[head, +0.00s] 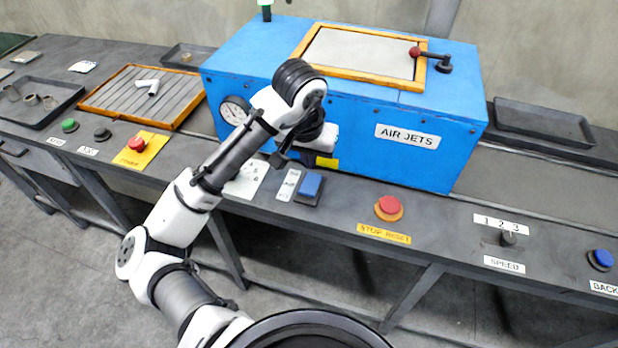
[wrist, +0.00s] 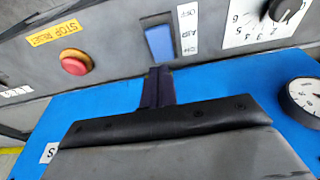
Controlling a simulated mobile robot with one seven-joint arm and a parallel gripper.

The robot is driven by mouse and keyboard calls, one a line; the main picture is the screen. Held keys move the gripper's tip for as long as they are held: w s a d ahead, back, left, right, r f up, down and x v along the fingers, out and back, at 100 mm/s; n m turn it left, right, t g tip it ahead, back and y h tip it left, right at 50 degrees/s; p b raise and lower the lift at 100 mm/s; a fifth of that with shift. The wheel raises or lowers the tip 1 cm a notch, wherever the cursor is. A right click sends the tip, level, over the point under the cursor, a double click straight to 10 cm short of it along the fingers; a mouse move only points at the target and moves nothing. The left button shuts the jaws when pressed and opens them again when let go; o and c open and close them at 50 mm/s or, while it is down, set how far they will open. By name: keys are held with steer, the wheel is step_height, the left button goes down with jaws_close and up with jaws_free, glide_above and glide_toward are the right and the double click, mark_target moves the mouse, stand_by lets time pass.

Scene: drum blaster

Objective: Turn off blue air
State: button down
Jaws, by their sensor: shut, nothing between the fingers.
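The blue air switch (head: 310,186) sits on the front ledge of the dark bench, below the blue AIR JETS machine. A white label stands just left of it in the head view. In the wrist view, which looks at the bench upside down, the blue switch (wrist: 160,42) lies just beyond my fingertips, beside a label reading AIR and OFF. My gripper (head: 279,160) is shut and empty, above and slightly left of the switch in the head view. In the wrist view the closed fingers (wrist: 158,72) point at the switch; I cannot tell the exact gap.
A red STOP RESET button (head: 389,208) is right of the switch. A dial plate (head: 246,180) is to its left, partly hidden by my arm. The blue machine (head: 370,150) with a gauge (head: 235,110) rises close behind. A speed knob (head: 507,238) is farther right.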

mark_target(310, 187)
steer(key=x, duration=0.3)
steer(key=s+p+x, duration=0.1)
steer(key=x, duration=0.2)
steer(key=shift+s+a+f, duration=0.1)
steer(key=shift+a+f, duration=0.1)
steer(key=shift+f, duration=0.3)
